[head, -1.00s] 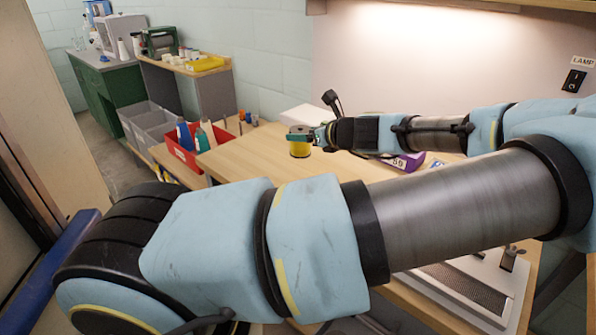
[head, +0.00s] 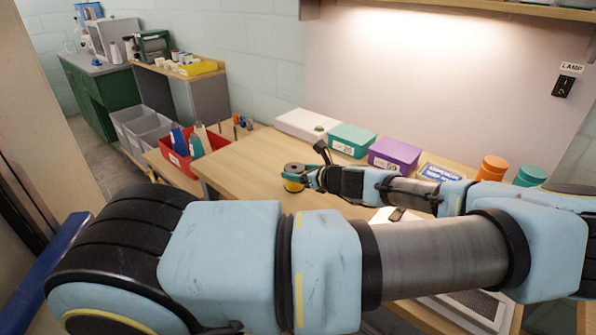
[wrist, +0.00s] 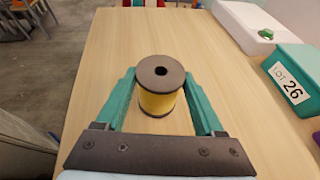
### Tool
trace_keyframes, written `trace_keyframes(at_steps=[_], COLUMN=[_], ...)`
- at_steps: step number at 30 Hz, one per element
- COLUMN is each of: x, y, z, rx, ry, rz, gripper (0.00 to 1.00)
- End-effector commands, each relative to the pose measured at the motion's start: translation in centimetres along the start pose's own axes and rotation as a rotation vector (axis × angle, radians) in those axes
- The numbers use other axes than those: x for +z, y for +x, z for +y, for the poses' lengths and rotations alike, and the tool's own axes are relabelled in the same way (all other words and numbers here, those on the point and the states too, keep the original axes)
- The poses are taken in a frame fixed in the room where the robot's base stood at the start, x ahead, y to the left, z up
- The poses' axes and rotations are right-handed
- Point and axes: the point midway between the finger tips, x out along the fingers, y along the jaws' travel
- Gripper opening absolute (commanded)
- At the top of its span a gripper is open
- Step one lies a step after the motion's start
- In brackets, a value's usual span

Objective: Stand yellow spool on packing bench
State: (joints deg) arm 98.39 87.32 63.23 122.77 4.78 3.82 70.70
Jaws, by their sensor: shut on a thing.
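The yellow spool (head: 293,186), with dark grey end discs, is held upright over the light wooden bench (head: 240,165). In the wrist view the spool (wrist: 160,104) stands between the green fingers of my gripper (wrist: 160,84), which is shut on it. My gripper (head: 296,172) in the head view is low over the middle of the bench. The spool's lower end is close to the bench top; I cannot tell whether it touches. Its underside is hidden.
A green box labelled 26 (head: 352,140), a purple box (head: 394,155) and a white box (head: 305,124) line the back. A red bin (head: 185,165) with bottles is at the left end. Orange (head: 492,168) and teal (head: 530,176) containers stand right. Bench around the spool is clear.

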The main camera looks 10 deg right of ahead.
Motion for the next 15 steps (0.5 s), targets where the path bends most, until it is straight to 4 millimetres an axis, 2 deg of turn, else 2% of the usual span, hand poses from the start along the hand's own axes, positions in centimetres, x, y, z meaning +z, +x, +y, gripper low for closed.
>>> trace_keyframes(at_steps=[5, 6, 13, 15], x=[-0.29, -0.24, -0.22, -0.21], y=[0.13, 0.11, 0.09, 0.09], z=[0.02, 0.01, 0.01, 0.01], rx=[0.000, 0.000, 0.000, 0.000], ry=[0.000, 0.000, 0.000, 0.000], rz=[-0.001, 0.000, 0.000, 0.000], gripper=[0.12, 0.74, 0.99, 1.00])
